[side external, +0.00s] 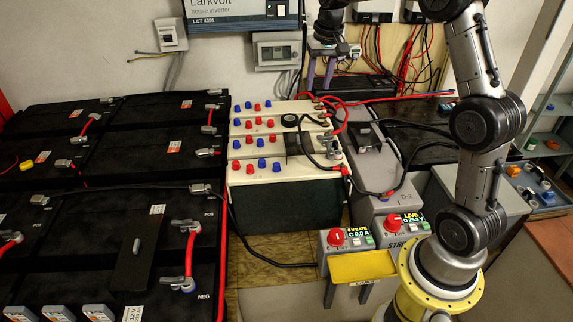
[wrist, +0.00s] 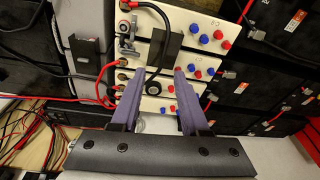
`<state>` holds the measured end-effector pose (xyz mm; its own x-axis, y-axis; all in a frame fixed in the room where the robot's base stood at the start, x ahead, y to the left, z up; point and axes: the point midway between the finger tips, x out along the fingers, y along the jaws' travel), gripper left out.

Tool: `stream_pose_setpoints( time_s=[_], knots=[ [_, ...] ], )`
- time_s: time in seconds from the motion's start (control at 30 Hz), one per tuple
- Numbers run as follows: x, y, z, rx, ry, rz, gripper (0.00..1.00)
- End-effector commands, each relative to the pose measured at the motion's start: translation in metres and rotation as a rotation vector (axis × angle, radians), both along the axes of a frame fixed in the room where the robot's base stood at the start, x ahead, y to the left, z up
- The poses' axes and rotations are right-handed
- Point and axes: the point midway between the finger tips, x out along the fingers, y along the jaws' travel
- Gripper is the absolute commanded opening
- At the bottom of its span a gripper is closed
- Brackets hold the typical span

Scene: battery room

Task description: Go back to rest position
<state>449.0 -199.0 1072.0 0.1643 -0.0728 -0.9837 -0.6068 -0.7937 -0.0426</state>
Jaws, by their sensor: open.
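My gripper (side external: 318,86) hangs at the top centre of the side external view, with its two purple fingers pointing down and spread apart. It is above and behind the right end of the white-topped battery bank (side external: 262,148). In the wrist view my gripper (wrist: 160,74) shows both fingers apart with nothing held between them. Beyond the fingertips are the white battery tops (wrist: 205,62) with red and blue caps, a black cable and a dark block. The gap between the fingers and the bank cannot be told exactly.
Large black batteries (side external: 140,150) fill the left. Loose red and black cables (side external: 405,55) run behind. A wall inverter (side external: 240,12) is close to the gripper. Shelves (side external: 545,140) stand at right.

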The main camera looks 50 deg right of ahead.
Motion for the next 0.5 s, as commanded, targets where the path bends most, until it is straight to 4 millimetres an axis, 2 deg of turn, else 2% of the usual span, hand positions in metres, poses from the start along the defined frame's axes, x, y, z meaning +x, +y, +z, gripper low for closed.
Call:
stream_pose_setpoints(
  time_s=[0.03,0.2,0.37,0.5],
  knots=[
    [-0.009,0.023,0.025,-0.016,-0.035,0.040,0.45],
    [-0.051,0.084,0.076,-0.052,-0.124,0.156,0.45],
    [-0.106,0.132,0.103,-0.078,-0.202,0.271,0.45],
    [-0.160,0.165,0.107,-0.098,-0.262,0.373,0.45]
  ],
)
